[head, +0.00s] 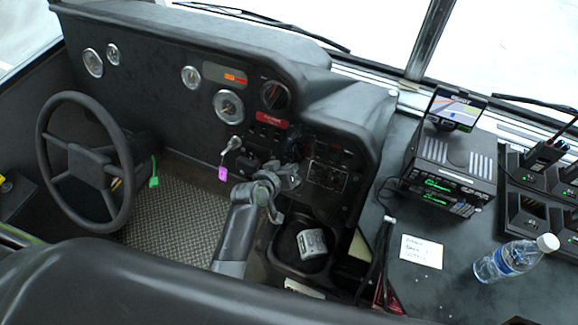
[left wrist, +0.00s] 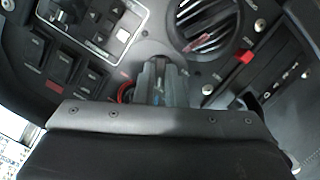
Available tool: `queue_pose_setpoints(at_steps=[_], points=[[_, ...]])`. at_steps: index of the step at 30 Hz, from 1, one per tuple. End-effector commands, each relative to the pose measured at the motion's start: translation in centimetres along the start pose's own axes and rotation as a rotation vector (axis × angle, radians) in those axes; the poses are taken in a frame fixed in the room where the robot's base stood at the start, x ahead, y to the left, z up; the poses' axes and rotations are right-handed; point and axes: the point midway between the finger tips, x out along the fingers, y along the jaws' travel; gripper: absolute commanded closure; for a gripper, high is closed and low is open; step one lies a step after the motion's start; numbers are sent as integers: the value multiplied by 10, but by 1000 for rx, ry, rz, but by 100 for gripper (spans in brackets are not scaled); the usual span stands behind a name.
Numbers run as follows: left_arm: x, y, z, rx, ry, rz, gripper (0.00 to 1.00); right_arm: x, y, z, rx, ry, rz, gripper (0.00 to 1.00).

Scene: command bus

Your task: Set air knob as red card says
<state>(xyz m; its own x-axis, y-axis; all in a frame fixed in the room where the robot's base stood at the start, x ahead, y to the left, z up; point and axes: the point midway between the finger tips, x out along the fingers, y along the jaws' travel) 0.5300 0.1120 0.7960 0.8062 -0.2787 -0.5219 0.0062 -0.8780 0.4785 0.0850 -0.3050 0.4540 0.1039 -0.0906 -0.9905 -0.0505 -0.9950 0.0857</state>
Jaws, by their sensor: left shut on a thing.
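My left gripper (head: 290,176) reaches the lower middle of the dashboard, its jaws against the panel. In the left wrist view the jaws (left wrist: 165,88) are closed together on the air knob, which they mostly hide; a red arc (left wrist: 126,91) shows on the panel just left of them. Which way the knob points cannot be told. A small red card or label (head: 272,120) is on the dash above the gripper; its text is too small to read. My right gripper is not in view.
A round vent (left wrist: 203,25) and a red-tipped slider (left wrist: 244,57) lie right of the jaws, rocker switches (left wrist: 75,65) to the left. A dark bin with a grey-white object (head: 311,243) is below the gripper. A white note (head: 421,251) and a bottle (head: 511,260) rest on the right console.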

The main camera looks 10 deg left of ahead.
Motion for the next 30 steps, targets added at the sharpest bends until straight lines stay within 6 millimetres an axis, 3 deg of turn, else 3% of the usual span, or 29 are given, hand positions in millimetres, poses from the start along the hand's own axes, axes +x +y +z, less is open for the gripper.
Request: queue_pose_setpoints(at_steps=[14, 15, 19, 30], points=[[0, -1, 2, 10, -5, -4, 100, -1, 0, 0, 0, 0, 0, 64], [0, -1, 2, 10, -5, -4, 85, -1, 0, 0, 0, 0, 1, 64], [0, -1, 2, 10, -3, -4, 68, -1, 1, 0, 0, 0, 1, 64], [-4, 0, 0, 10, -1, -3, 68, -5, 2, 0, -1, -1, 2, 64]])
